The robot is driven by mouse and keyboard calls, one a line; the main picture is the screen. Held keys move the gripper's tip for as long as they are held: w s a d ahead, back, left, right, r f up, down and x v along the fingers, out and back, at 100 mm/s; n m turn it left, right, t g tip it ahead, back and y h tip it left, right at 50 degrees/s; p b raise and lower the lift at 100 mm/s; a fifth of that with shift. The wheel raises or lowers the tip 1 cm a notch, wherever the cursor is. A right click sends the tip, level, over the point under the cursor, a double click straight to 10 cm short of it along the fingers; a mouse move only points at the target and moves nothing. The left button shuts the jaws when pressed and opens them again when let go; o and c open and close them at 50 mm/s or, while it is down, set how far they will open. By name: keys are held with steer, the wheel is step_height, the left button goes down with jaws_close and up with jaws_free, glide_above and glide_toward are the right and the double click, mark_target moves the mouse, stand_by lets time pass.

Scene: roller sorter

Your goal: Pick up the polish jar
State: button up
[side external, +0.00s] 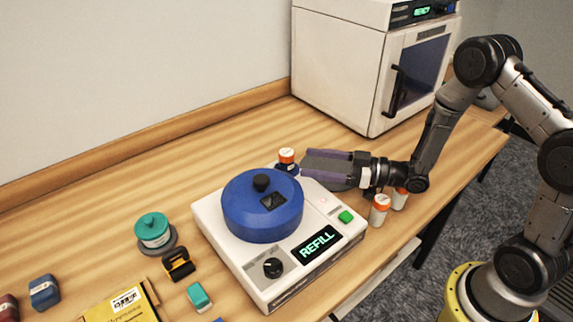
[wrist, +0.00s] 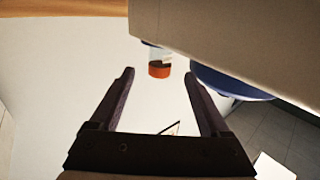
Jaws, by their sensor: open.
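No label reads as polish, so I cannot tell for sure which jar it is. In the wrist view this jar (wrist: 159,62) appears just beyond and between the fingertips. My gripper (side external: 304,165) is open and empty, pointing left toward that jar from behind the machine. It also shows open in the wrist view (wrist: 159,74). The jar's foot is partly hidden by the machine and gripper.
The white machine (side external: 210,216) with its blue drum (side external: 262,215) stands close in front of my gripper. Two orange-capped bottles (side external: 379,211) stand at its right. A teal-topped container (side external: 153,230) stands left. A white oven (side external: 335,65) is behind. The table's back left is clear.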

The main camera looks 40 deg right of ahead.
mark_target(286, 158)
steer(key=shift+x, duration=3.5)
steer(key=shift+r, duration=0.15)
steer(key=shift+c, duration=0.3)
jaws_close()
